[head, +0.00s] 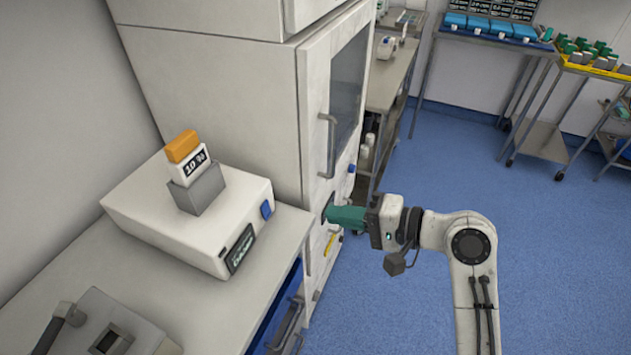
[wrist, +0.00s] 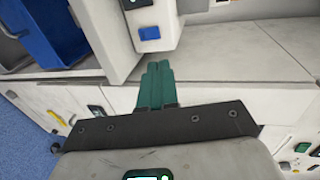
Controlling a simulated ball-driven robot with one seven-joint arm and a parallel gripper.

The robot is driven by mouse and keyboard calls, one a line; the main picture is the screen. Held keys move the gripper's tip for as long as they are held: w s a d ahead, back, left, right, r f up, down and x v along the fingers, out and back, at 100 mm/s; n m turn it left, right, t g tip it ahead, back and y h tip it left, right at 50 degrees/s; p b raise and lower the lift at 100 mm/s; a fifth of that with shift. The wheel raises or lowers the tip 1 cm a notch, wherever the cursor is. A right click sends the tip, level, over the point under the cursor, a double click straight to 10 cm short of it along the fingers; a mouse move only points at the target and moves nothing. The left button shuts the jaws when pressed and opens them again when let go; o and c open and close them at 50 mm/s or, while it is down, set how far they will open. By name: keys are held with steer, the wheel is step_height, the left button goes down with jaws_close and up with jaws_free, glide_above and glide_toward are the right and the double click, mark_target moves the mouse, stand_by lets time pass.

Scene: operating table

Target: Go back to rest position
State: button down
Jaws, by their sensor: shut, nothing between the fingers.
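My gripper (head: 345,217) has green fingers and is held out to the left in the head view, in front of the tall white cabinet (head: 240,80). In the wrist view the two green fingers of my gripper (wrist: 157,70) lie side by side, shut and empty. My arm comes in from the right side of the head view and is bent at the elbow. I cannot tell whether the fingertips touch the cabinet front.
A white box-shaped device (head: 150,215) with a blue button stands on the counter (head: 200,300) at left. An orange-capped bottle (head: 190,160) sits in its grey holder. Metal carts (head: 545,140) stand at the back right. The blue floor (head: 440,180) between is clear.

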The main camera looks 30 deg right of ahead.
steer(key=s+a+f+n+g+h, duration=0.1)
steer(key=s+f+n+g+h, duration=0.15)
steer(key=s+f, duration=0.4)
steer(key=s+f+n+g+h, duration=0.2)
steer(key=s+f+n+g, duration=0.15)
steer(key=f, duration=0.55)
steer(key=s+d+f+n+g+h, duration=0.2)
steer(key=s, duration=0.4)
steer(key=s+d+f+n+g+h, duration=0.2)
steer(key=s+g, duration=0.1)
steer(key=s, duration=0.4)
steer(key=shift+f+h, duration=0.35)
steer(key=shift+f, duration=0.05)
steer(key=c, duration=1.8)
jaws_free()
steer(key=shift+s, duration=0.1)
